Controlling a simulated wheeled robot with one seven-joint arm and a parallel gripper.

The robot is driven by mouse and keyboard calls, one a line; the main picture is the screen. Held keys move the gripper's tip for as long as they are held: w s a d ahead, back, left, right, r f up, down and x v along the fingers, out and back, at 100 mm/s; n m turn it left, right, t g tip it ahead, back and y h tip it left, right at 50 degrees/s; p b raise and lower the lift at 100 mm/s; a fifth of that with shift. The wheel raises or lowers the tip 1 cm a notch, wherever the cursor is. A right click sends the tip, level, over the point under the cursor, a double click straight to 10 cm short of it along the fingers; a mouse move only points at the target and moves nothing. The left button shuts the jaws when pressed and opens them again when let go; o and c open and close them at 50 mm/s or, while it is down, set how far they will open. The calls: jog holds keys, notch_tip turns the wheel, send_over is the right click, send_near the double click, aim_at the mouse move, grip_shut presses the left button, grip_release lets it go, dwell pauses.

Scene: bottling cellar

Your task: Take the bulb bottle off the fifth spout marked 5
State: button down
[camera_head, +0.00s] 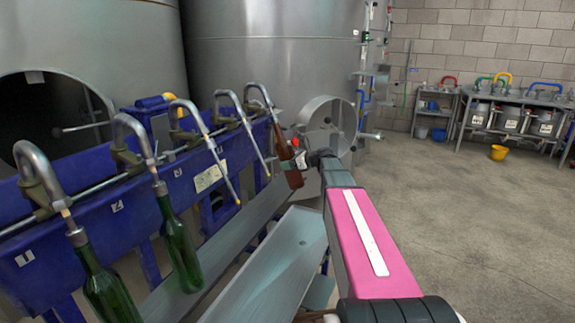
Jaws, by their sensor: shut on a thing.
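The brown bulb bottle (293,179) is at the far end of the blue filling rail, tilted, with its neck up and to the left. Its neck lies along the lower end of the fifth spout (257,91), the last in the row. I cannot tell how far the spout tip sits inside the neck. My gripper (298,162) reaches in from the right and is shut on the bottle around its upper body. The jaws hide part of the glass. The number 5 mark is not readable from here.
Green bottles hang on the first (103,285) and second (180,244) spouts. The third (205,130) and fourth (240,119) spouts are bare. A grey metal shelf (275,268) runs below the rail. Steel tanks (275,55) stand behind. The floor (470,220) at right is open.

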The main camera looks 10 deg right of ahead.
jog(key=shift+s+d+f, duration=1.45)
jog(key=shift+d+f, duration=0.7)
jog(key=shift+f, duration=2.15)
jog(key=shift+s+d+f, duration=1.4)
jog(key=shift+d+f, duration=0.75)
jog(key=shift+f, duration=2.15)
jog(key=v, duration=0.7)
jog(key=shift+d+f+g+h, duration=0.15)
jog(key=shift+d+g+h, duration=0.1)
jog(key=shift+g+h, duration=0.05)
